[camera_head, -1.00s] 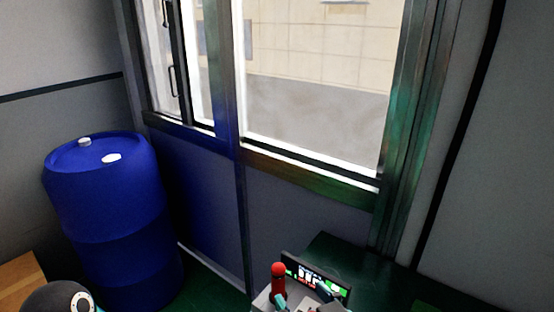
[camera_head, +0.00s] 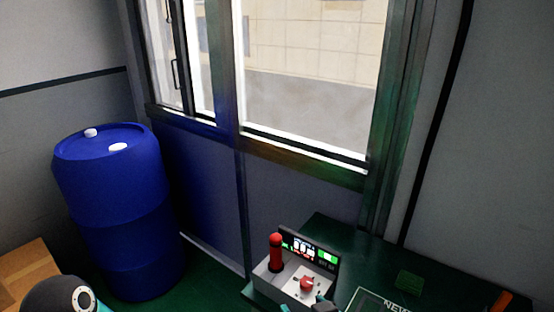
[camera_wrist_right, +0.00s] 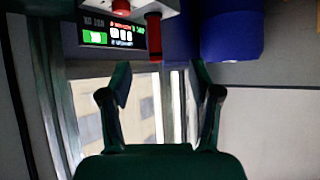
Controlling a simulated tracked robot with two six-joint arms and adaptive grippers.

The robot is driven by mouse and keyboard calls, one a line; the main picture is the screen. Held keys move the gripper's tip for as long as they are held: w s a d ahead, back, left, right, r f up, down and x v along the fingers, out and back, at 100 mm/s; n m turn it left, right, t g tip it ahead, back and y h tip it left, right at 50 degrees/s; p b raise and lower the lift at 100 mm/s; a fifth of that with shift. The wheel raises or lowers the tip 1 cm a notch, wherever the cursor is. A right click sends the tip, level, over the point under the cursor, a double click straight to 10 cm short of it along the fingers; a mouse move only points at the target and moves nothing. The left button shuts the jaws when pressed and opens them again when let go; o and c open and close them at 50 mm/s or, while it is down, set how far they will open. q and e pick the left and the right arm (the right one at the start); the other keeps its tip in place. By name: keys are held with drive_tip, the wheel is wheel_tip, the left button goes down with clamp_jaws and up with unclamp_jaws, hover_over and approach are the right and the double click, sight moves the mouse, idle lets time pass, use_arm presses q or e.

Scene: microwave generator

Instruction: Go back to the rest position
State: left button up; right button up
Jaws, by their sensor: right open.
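My right gripper shows in the right wrist view (camera_wrist_right: 161,78) with its two dark green fingers spread apart and nothing between them. In the head view only a small part of it shows at the bottom edge, in front of the control box. The control box (camera_head: 293,290) stands on a dark green table, with a red-topped lever (camera_head: 276,253), a red button (camera_head: 307,283) and a lit display (camera_head: 308,249). In the right wrist view the display (camera_wrist_right: 112,35) and lever (camera_wrist_right: 154,37) are beyond the fingers, apart from them. My left gripper is not in view; only a rounded arm part shows at bottom left.
A blue barrel (camera_head: 118,215) stands on the left by the wall. A window (camera_head: 310,80) fills the wall behind. The green table (camera_head: 340,245) holds a small green block (camera_head: 409,281), a dark lettered item (camera_head: 385,302) and an orange object (camera_head: 502,301) at right.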

drive_tip(key=d+f+m+g, duration=0.1)
drive_tip(key=d+f+g, duration=0.2)
drive_tip(key=f, duration=1)
drive_tip(key=s+d+f+m+g+b, duration=0.1)
drive_tip(key=s+f, duration=0.3)
drive_tip(key=f, duration=0.4)
drive_tip(key=s+d+f+m+g+b, duration=0.1)
drive_tip(key=s+f+g+b, duration=0.1)
drive_tip(key=s+f, duration=0.3)
drive_tip(key=s+d+f+m+g+b, duration=0.1)
drive_tip(key=s+f+g, duration=0.3)
drive_tip(key=f, duration=0.7)
drive_tip(key=shift+s+d+f+m+y, duration=0.35)
drive_tip(key=shift+d+m, duration=0.1)
drive_tip(key=shift+m, duration=0.15)
drive_tip(key=shift+r, duration=0.1)
drive_tip(key=c, duration=0.4)
drive_tip(key=shift+d, duration=0.1)
